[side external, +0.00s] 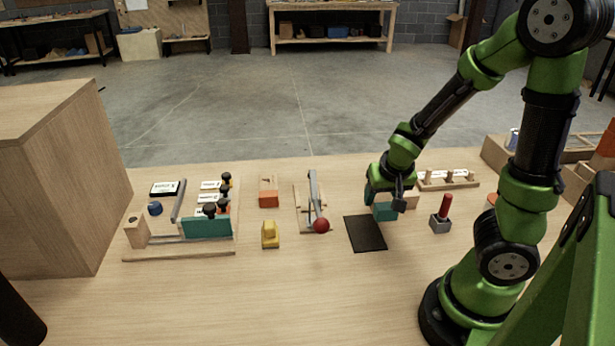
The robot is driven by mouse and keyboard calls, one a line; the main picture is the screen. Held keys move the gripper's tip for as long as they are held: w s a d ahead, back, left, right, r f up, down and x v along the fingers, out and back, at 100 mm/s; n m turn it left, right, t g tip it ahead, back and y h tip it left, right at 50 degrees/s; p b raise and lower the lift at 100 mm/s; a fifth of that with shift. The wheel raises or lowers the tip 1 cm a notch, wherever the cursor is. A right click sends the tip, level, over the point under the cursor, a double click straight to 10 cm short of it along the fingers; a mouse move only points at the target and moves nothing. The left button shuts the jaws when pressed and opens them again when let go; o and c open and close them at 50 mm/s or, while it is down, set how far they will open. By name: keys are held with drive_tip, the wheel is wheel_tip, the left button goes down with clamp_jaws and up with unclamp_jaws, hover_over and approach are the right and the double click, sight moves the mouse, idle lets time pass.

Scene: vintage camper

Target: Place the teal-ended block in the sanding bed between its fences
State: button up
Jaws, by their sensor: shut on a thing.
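The teal-ended block (384,212) is at my gripper, just behind the right back corner of a dark flat sheet. Its teal end faces left, and a pale wood part shows to the right. My gripper (397,201) is shut on this block from above and hides its middle. I cannot tell whether the block touches the table. No bed is plainly marked as the sanding bed. The dark sheet (366,234) lies flat with no fences visible on it. A wooden fixture (180,252) at the left has grey rails and a teal panel (207,227).
A lever device with a red ball (321,226), a yellow piece (270,235) and an orange-fronted block (268,192) stand left of the sheet. A red-handled grey block (441,216) and a pegged rack (448,180) are close right. The front table is clear.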

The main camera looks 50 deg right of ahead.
drive_tip(key=shift+s+n, duration=0.25)
drive_tip(key=shift+n, duration=0.05)
drive_tip(key=shift+w+r+n+t+y, duration=0.3)
drive_tip(key=shift+r+n, duration=0.2)
drive_tip(key=shift+n, duration=0.3)
drive_tip(key=w+a+r+n+y, duration=0.3)
drive_tip(key=w+a+r+n, duration=0.4)
drive_tip(key=w+r, duration=0.35)
drive_tip(key=a+f+m+g+h, duration=0.2)
drive_tip(key=a+m+g+h, duration=0.35)
drive_tip(key=a+m, duration=1.75)
drive_tip(key=d+f+m, duration=0.1)
drive_tip(key=f, duration=0.3)
drive_tip(key=d+f+m+g+y, duration=0.1)
drive_tip(key=f, duration=0.4)
drive_tip(key=d+f+m+y, duration=0.1)
drive_tip(key=d+f+m, duration=0.1)
drive_tip(key=f, duration=0.2)
drive_tip(key=shift+w+f+g, duration=0.1)
drive_tip(key=shift+f+g, duration=0.15)
drive_tip(key=shift+f, duration=0.05)
drive_tip(key=s+d, duration=0.2)
drive_tip(key=shift+s+d, duration=0.3)
drive_tip(key=shift+d, duration=0.1)
drive_tip(key=s+d, duration=0.2)
drive_tip(key=shift+s+d+r, duration=0.1)
drive_tip(key=shift+s+d, duration=0.3)
drive_tip(key=shift+d+f, duration=0.1)
drive_tip(key=shift+f, duration=0.55)
